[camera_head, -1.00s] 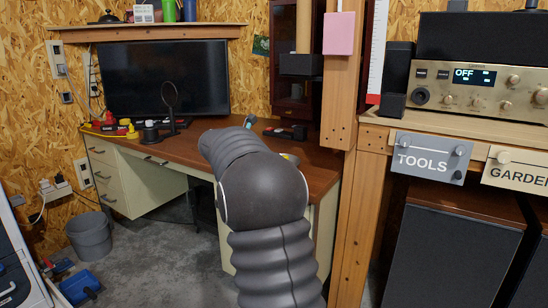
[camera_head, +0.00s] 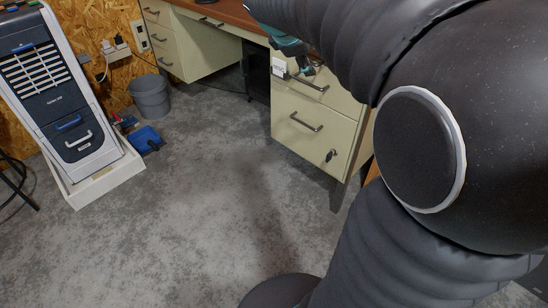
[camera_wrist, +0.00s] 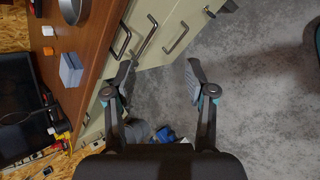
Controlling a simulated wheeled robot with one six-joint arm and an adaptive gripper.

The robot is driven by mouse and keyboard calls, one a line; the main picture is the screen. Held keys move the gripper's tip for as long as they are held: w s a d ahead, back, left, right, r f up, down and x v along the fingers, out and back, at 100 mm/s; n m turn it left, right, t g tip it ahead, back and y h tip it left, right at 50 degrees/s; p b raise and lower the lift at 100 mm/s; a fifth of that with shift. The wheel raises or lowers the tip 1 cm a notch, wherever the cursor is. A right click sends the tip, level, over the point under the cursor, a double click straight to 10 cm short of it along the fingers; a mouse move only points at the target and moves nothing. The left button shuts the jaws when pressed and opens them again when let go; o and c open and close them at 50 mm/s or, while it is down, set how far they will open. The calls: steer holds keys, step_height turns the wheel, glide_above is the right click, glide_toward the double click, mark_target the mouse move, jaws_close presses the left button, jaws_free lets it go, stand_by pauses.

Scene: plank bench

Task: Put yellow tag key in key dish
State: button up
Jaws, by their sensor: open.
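My gripper (camera_wrist: 158,76) is open in the wrist view, with only floor and the drawer front seen between its fingers. In the head view my gripper (camera_head: 297,62) is partly hidden by my arm, near the upper drawers of the cream desk cabinet (camera_head: 300,137). A small dark key-like thing (camera_head: 331,156) is at the lower drawer; I cannot see a yellow tag on it. A round grey-rimmed thing (camera_wrist: 71,10) lies on the brown desk top in the wrist view; I cannot tell whether it is the key dish. No yellow tag key can be made out.
The desk top (camera_wrist: 88,45) holds a grey-blue block (camera_wrist: 71,70) and small orange and white things. Drawer handles (camera_head: 305,122) stick out. A grey bucket (camera_head: 150,97), blue dustpan (camera_head: 145,139) and a white-and-dark wheeled unit (camera_head: 67,100) stand left. The middle floor is clear.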

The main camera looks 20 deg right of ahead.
steer(key=s+a+f+m+y, duration=0.3)
steer(key=s+a+f+m, duration=0.2)
steer(key=s+a, duration=0.4)
steer(key=s+a+f+m+t+y, duration=0.1)
steer(key=s+a+f+m+y, duration=0.3)
steer(key=s+a, duration=0.5)
steer(key=s+f+m, duration=0.1)
steer(key=s+m, duration=0.1)
steer(key=s, duration=0.1)
steer(key=shift+s+f+m, duration=0.3)
steer(key=shift+m, duration=0.1)
